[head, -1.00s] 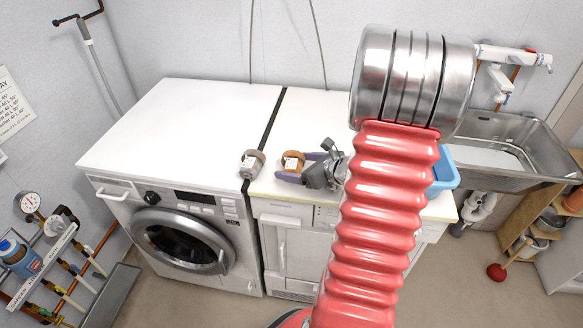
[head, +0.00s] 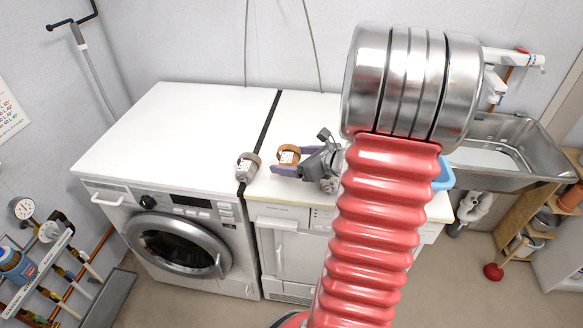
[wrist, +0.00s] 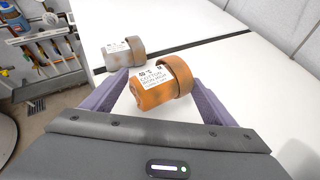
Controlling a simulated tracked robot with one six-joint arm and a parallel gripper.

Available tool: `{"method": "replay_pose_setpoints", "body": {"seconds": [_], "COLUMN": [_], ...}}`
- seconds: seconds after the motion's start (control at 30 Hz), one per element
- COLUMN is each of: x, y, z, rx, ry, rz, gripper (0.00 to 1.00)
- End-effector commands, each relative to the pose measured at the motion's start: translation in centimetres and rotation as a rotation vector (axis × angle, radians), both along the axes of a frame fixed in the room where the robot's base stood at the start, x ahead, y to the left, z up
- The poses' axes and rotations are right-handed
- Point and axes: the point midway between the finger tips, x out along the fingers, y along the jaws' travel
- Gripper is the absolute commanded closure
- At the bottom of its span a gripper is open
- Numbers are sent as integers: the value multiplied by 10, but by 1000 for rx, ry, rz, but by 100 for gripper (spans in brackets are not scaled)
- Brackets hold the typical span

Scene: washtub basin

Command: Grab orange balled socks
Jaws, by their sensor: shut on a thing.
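The orange balled socks (head: 289,155), a rounded orange-brown bundle with a white printed label, are between the purple fingers of my gripper (head: 292,161). In the wrist view the orange socks (wrist: 160,90) fill the space between the two fingers, label facing me. My gripper (wrist: 158,85) is shut on them, one finger on each side. They are over the white top of the right-hand machine, seemingly just off it. My red ribbed arm hides part of the scene to the right.
A grey-brown balled bundle (head: 247,167) with a label sits close to the left, by the dark gap between the machines; it also shows in the wrist view (wrist: 125,53). A blue tub (head: 444,178) is partly behind my arm. The washing machine's white top (head: 180,125) is clear.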

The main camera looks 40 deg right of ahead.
Motion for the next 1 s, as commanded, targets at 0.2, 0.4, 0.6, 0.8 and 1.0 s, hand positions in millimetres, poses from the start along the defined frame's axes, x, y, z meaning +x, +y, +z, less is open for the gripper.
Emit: {"method": "replay_pose_setpoints", "body": {"seconds": [0.2,0.4,0.6,0.8,1.0], "x": [0,0,0,0,0], "y": [-1,0,0,0,0], "z": [37,59,65,65,65], "rx": [-4,-1,1,1,1], "ry": [-2,-1,0,0,0], "rz": [0,0,0,0,0], "gripper": [43,43,43,43,43]}}
